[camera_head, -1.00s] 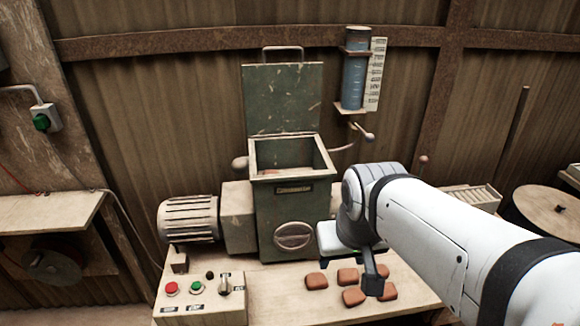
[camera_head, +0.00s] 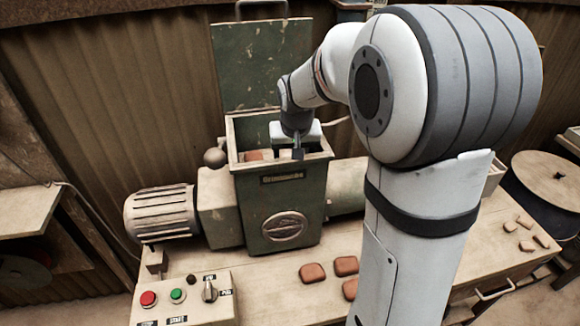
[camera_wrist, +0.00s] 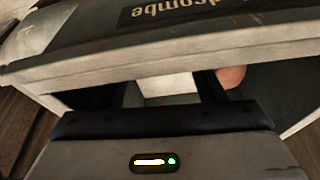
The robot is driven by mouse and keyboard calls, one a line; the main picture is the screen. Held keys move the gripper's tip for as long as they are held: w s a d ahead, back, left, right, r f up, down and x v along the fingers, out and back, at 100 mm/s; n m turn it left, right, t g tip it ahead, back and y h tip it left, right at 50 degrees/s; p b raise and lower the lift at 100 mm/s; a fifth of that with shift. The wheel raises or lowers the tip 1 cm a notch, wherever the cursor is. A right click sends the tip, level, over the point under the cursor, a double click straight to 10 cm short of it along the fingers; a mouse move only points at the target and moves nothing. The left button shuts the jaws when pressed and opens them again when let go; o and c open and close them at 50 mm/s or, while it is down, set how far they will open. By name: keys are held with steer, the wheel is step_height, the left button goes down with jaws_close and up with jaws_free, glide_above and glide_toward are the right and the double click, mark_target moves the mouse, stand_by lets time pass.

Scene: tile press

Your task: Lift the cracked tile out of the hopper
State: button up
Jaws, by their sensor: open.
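The hopper (camera_head: 305,199) is a green metal box with a pale rim, its lid (camera_head: 258,75) raised at the back. My gripper (camera_head: 297,153) points down into the right part of its mouth, jaws open. A reddish-brown tile (camera_head: 254,155) shows inside at the left; I cannot see a crack in it. In the wrist view, my gripper's dark fingers (camera_wrist: 167,88) reach past the hopper's front rim (camera_wrist: 170,62). A reddish rounded piece (camera_wrist: 232,77) lies just beside one finger. A pale patch shows between the fingers; I cannot tell what it is. Most of the hopper floor is hidden.
A ribbed motor (camera_head: 160,212) stands left of the hopper. A control box (camera_head: 185,302) with red and green buttons is at the front left. Several brown tiles (camera_head: 313,272) lie on the bench in front. My arm hides the middle right.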

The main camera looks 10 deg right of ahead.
steer(key=x, duration=0.5)
steer(key=shift+a+p, duration=0.1)
steer(key=shift+p, duration=0.3)
steer(key=shift+c, duration=0.5)
steer(key=c, duration=0.7)
steer(key=shift+r, duration=0.1)
